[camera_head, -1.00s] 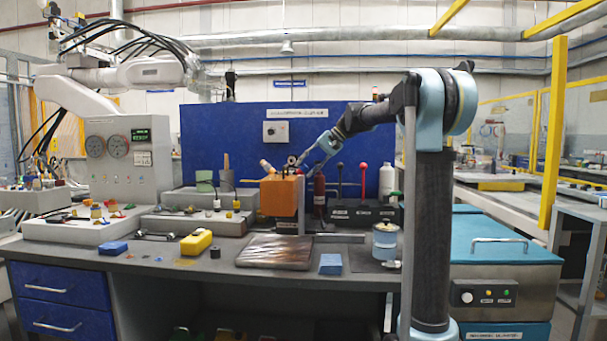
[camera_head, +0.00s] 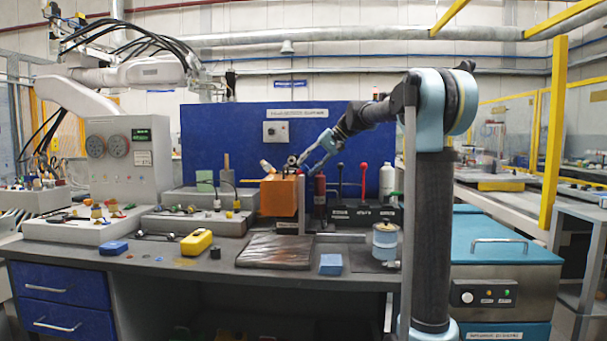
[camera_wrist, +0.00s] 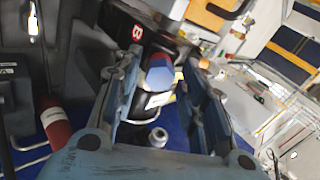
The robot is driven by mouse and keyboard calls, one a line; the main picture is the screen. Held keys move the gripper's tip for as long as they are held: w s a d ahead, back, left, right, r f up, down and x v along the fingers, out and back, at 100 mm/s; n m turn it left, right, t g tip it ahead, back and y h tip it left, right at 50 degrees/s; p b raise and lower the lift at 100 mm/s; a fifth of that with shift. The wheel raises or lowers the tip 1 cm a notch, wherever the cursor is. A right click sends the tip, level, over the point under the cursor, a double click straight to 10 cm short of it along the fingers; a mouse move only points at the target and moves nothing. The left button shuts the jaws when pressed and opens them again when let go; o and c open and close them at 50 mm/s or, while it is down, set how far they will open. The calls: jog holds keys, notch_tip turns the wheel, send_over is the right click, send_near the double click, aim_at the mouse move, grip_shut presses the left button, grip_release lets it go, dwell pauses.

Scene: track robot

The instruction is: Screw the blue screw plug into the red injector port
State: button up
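The blue screw plug (camera_wrist: 160,73) shows between my fingers in the wrist view, with a gap to each finger. A strip of red, which looks like the injector port (camera_wrist: 160,57), shows at its far end. I cannot tell how deep the plug sits in it. My gripper (camera_wrist: 164,68) is open around the plug, its two fingers apart. In the head view my gripper (camera_head: 304,164) is small, at the upper right of an orange block (camera_head: 279,196); the plug and port are not clear there.
A red cylinder (camera_wrist: 57,127) is at the left of the wrist view. In the head view, levers on a black box (camera_head: 365,215) and a white bottle (camera_head: 387,180) stand to the right of the block. A dark mat (camera_head: 273,252) lies in front.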

jog(key=n, duration=0.9)
jog(key=shift+n, duration=0.4)
jog(key=n, duration=1.1)
jog(key=shift+n, duration=0.6)
